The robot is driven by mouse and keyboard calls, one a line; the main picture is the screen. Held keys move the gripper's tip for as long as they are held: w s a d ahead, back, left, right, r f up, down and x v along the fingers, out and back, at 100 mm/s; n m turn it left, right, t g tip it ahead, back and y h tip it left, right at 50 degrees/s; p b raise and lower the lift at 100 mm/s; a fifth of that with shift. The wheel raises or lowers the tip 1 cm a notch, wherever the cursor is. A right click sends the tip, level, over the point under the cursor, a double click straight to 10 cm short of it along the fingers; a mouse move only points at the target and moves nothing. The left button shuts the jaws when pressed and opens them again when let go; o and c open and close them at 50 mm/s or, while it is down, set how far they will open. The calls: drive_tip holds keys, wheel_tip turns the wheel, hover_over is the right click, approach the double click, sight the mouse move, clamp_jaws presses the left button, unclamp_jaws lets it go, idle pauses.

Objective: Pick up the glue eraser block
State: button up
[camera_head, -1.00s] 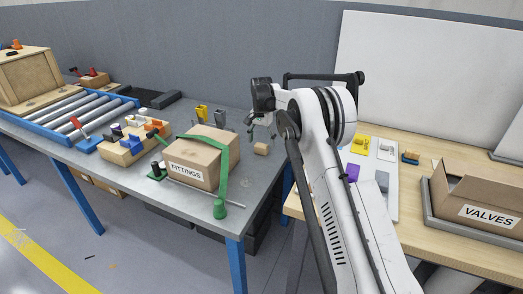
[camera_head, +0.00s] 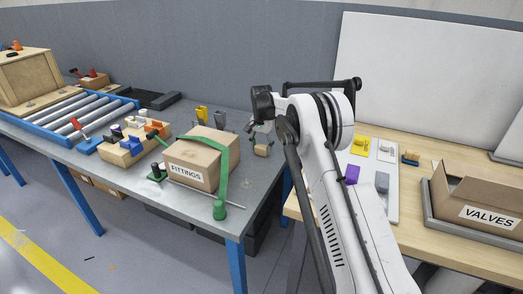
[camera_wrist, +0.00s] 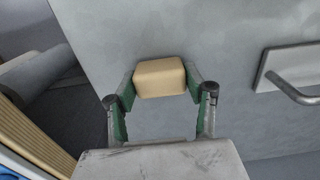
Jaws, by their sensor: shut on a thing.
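The glue eraser block is a small tan block (camera_wrist: 160,78) that shows in the wrist view between the two green-lined fingers of my gripper (camera_wrist: 162,82). The fingers touch its left and right ends. In the head view the block (camera_head: 261,150) is on the grey table, right of the FITTINGS box, with my gripper (camera_head: 260,138) right over it. Whether it is clear of the table surface cannot be told.
The FITTINGS box (camera_head: 202,157) with a green strap stands left of the block. Grey and yellow clamps (camera_head: 220,118) stand behind it. A wooden bench at the right bears a white board with coloured items (camera_head: 382,180) and the open VALVES box (camera_head: 487,205). Bare tabletop lies around the block.

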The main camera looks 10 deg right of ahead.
sight(261, 146)
wheel_tip(261, 146, up, 10)
idle(0.5)
